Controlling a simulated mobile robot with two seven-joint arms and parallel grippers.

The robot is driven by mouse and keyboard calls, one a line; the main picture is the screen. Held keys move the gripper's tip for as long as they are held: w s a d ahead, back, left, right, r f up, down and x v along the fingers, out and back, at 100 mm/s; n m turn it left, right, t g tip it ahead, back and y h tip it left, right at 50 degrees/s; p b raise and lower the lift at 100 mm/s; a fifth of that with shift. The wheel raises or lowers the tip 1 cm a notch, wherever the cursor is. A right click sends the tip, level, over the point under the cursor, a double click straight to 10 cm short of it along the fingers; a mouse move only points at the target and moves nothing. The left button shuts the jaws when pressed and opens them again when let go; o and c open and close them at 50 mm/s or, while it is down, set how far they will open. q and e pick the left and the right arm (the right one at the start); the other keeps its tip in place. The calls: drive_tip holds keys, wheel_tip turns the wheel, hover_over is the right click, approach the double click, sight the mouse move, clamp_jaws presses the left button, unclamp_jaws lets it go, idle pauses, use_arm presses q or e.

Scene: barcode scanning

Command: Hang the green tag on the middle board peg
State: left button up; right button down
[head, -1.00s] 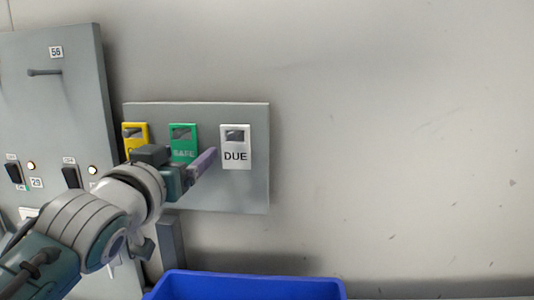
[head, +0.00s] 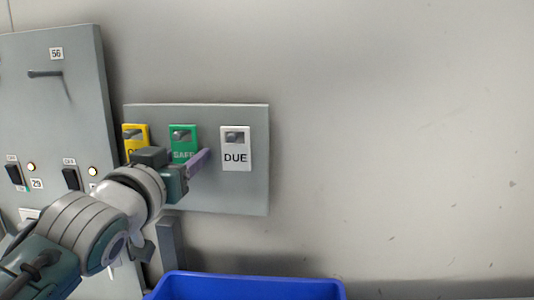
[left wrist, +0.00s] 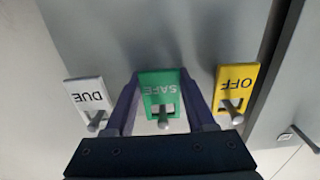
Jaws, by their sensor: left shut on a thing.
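The green SAFE tag (head: 183,132) is at the middle peg of the grey board (head: 200,200), between the two other tags. In the left wrist view the green tag (left wrist: 161,88) appears upside down, with the middle peg (left wrist: 163,123) showing at its slot. My left gripper (head: 198,160) is in front of the board, with its purple fingers on both sides of the green tag, shut on it. The gripper covers the tag's lower part in the head view. My right gripper is not in view.
A yellow OFF tag (head: 134,133) hangs on the left peg and a white DUE tag (head: 236,150) on the right peg, close beside the fingers. A switch panel (head: 75,110) stands at the left. A blue bin (head: 245,287) is below the board.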

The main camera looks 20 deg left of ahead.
use_arm(q)
clamp_jaws()
drive_tip(key=shift+r, duration=0.1)
drive_tip(key=shift+r+p, duration=0.1)
drive_tip(key=shift+p, duration=0.2)
idle(0.4)
drive_tip(key=shift+s+d+p, duration=0.1)
drive_tip(key=shift+s+p, duration=0.2)
idle(0.4)
drive_tip(key=shift+s+d, duration=0.1)
drive_tip(key=shift+s, duration=0.25)
drive_tip(key=shift+s+p, duration=0.35)
drive_tip(key=shift+s+d, duration=0.1)
drive_tip(key=shift+s, duration=0.05)
idle(0.7)
